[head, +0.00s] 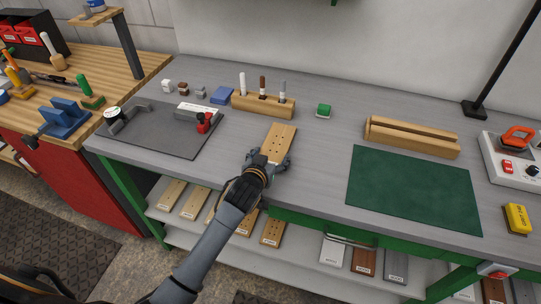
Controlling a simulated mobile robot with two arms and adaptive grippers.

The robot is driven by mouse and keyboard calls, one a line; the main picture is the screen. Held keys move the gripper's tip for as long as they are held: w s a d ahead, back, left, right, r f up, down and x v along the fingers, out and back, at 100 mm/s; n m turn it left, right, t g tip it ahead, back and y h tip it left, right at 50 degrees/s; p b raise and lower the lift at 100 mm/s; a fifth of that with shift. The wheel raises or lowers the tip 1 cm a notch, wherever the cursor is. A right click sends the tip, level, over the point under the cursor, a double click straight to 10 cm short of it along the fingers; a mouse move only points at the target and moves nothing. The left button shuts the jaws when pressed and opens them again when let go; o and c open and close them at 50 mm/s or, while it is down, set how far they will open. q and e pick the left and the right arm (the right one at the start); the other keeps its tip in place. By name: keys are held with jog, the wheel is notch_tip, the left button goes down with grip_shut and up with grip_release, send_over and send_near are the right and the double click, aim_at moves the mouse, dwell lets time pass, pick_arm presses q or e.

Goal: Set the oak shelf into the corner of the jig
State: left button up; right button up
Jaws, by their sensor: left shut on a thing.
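My left gripper (265,162) is shut on the near end of a light wooden board with small dark holes, which looks like the oak shelf (280,139). The board points away from me over the middle of the grey bench; whether it touches the bench is unclear. The gripper hides its near end. The jig appears to be the dark grey plate (160,135) to the left of the board, with a red clamp (205,123) at its right side. The board is apart from this plate. My right gripper is not in view.
A wooden block with several upright pens (262,106) stands just behind the board. A green mat (415,190) and a long wooden piece (412,138) lie to the right. More boards (195,203) rest on the lower shelf.

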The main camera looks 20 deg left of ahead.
pick_arm(q)
jog(key=shift+f, duration=0.15)
jog(key=o, duration=1.3)
jog(key=shift+s+r, duration=0.15)
jog(key=shift+r, duration=0.05)
jog(key=b+v, duration=0.1)
jog(key=v, duration=1)
jog(key=shift+s+a+r, duration=0.1)
jog(key=shift+s+r, duration=0.15)
jog(key=shift+s, duration=0.1)
